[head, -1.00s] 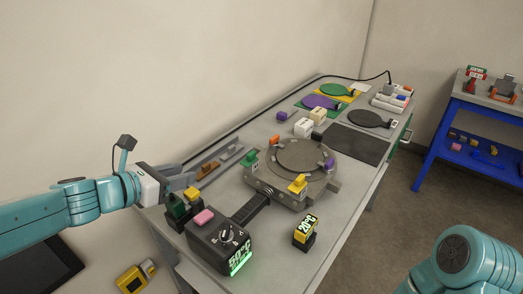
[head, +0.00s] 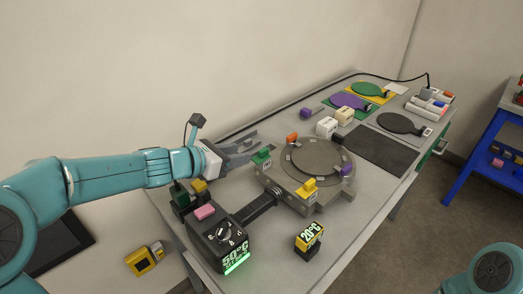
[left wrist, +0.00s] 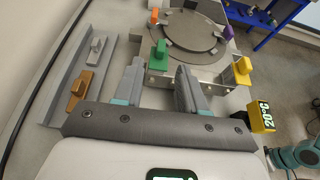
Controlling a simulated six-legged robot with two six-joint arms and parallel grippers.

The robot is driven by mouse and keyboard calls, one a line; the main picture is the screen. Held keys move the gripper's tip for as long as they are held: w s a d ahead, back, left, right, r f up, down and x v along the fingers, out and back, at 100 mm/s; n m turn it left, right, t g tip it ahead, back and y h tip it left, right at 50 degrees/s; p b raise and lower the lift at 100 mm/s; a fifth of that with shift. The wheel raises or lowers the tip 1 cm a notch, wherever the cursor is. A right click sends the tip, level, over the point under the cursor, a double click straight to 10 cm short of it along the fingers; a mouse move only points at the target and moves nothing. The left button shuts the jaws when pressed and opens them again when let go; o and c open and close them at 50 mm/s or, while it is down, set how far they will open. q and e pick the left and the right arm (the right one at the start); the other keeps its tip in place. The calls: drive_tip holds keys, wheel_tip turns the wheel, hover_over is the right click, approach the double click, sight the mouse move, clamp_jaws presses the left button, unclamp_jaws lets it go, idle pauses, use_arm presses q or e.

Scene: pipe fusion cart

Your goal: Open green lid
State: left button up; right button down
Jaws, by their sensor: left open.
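A green block (head: 262,157) stands upright on the left edge of a round grey fixture (head: 318,158) on the cart. In the left wrist view the green block (left wrist: 160,54) shows just beyond the fingertips, in line with the gap between them. My left gripper (head: 247,146) is open and empty, with its fingers pointing at the green block; it also shows in the left wrist view (left wrist: 160,78). A flat green disc (head: 367,89) lies on a yellow mat at the far end. I cannot tell which green piece is the lid. My right gripper is out of view.
Orange (head: 292,138), yellow (head: 308,187) and purple (head: 346,170) blocks stand around the fixture. A black control box (head: 220,243) reading 50°C is at the front, with a 20°C unit (head: 308,240) to its right. A grey rail (left wrist: 84,75) lies left of the gripper.

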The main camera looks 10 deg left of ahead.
sight(263, 150)
use_arm(q)
drive_tip(key=x, duration=0.8)
drive_tip(key=shift+w+d, duration=0.15)
drive_tip(key=shift+d, duration=0.05)
